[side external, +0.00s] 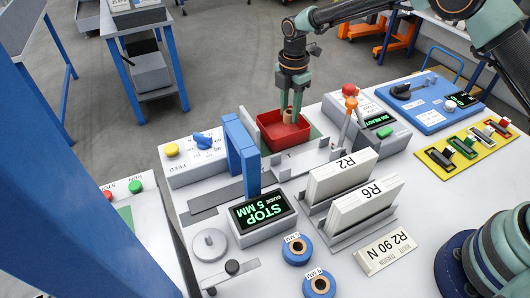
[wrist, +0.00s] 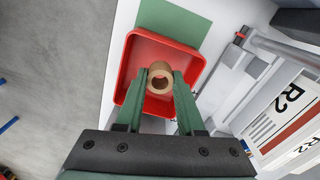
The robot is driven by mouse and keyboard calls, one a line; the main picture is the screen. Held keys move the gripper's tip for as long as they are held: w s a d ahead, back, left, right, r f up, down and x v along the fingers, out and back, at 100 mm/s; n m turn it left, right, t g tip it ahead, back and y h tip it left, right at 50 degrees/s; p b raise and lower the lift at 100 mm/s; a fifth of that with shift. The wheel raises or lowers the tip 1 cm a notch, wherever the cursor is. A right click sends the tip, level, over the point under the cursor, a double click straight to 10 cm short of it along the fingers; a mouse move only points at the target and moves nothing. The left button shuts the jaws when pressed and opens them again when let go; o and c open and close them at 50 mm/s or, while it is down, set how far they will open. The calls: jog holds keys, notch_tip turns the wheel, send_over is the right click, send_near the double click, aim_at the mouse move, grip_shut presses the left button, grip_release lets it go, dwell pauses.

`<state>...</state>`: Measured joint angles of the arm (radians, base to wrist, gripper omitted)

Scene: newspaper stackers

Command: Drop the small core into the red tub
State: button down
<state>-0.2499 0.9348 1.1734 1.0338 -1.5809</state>
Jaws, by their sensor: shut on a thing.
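The small core, a tan cardboard ring (wrist: 160,79), is held between the green fingertips of my gripper (wrist: 159,88). In the side view my gripper (side external: 292,104) points down over the red tub (side external: 271,138), with the tan core (side external: 288,115) at its tip. The red tub (wrist: 130,88) lies below the core in the wrist view, its walls around the core on several sides. I cannot tell whether the core touches the tub floor. The inside of the tub is partly hidden by my gripper and the core.
A blue arch (side external: 241,150) stands left of the tub. A grey box with a green screen (side external: 372,118) and an orange-red-topped lever (side external: 350,97) stand to its right. White R2 and R6 stacks (side external: 340,176) stand in front.

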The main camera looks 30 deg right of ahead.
jog(key=shift+c, duration=2.2)
grip_release()
notch_tip(320, 180, up, 12)
jog(key=shift+r, duration=0.15)
notch_tip(320, 180, up, 6)
jog(key=m+t, duration=0.1)
jog(key=m, duration=0.3)
send_over(289, 132)
jog(key=s+d, duration=0.3)
jog(key=s+d+r+m+t, duration=0.2)
jog(key=s+d+r+m, duration=0.25)
jog(key=s+m, duration=0.3)
jog(key=s+d+f+m+t, duration=0.1)
jog(key=s+d+m, duration=0.1)
jog(key=s+m, duration=0.2)
jog(key=s+d+f+m+t, duration=0.1)
jog(key=s+d+f+m, duration=0.1)
jog(key=s+m, duration=0.3)
jog(key=s+d, duration=0.1)
jog(key=s, duration=0.2)
jog(key=shift+s+d+t, duration=0.2)
jog(key=shift+s+t, duration=0.1)
